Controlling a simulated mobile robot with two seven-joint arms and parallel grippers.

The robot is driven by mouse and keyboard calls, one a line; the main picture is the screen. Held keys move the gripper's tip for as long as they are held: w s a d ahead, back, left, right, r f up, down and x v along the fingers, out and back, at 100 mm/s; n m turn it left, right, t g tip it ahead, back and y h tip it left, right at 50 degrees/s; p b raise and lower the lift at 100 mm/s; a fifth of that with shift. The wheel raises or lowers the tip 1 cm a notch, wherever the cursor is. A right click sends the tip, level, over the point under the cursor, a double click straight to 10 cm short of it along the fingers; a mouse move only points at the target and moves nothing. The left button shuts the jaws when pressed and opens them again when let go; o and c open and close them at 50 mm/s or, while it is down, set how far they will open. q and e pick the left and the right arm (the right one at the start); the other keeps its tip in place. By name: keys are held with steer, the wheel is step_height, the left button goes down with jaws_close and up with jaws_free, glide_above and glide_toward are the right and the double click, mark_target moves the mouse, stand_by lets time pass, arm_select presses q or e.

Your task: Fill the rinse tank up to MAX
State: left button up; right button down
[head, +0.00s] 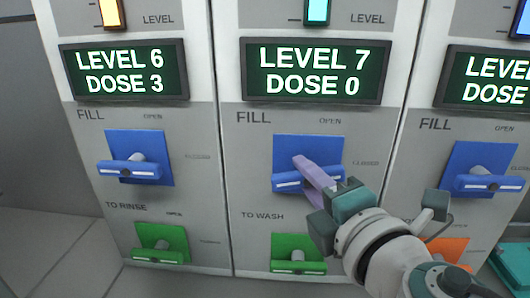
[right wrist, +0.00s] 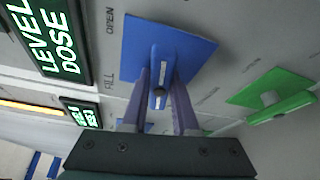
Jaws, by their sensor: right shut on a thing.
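The middle panel has a blue FILL valve with a handle (head: 287,184) on a blue plate (head: 307,150). The handle lies roughly level, with OPEN printed above the plate and CLOSED to its right. The middle display (head: 315,71) reads LEVEL 7, DOSE 0. My right gripper (head: 302,166) reaches in from the lower right and is shut on this handle. In the right wrist view, the two purple fingers (right wrist: 162,88) stand on either side of the handle (right wrist: 155,52). A cyan level gauge (head: 318,10) is cut off at the top. My left gripper is not in view.
The left display (head: 124,70) reads LEVEL 6, DOSE 3, above a blue FILL handle (head: 130,170) and a green TO RINSE valve (head: 163,243). A green TO WASH valve (head: 299,252) sits below my gripper. Another blue handle (head: 489,184) is at the right.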

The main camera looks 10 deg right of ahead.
steer(key=n+p, duration=0.1)
steer(key=p, duration=0.1)
steer(key=n+g+p, duration=0.1)
steer(key=shift+r+h+p, duration=0.3)
steer(key=shift+p, duration=0.05)
steer(key=shift+f+n+g+h+p, duration=0.2)
steer(key=shift+n+g+h+p, duration=0.25)
steer(key=shift+n+p, duration=0.75)
steer(key=shift+f, duration=0.1)
steer(key=c, duration=0.7)
jaws_free()
steer(key=p+v, duration=0.1)
steer(key=v, duration=0.9)
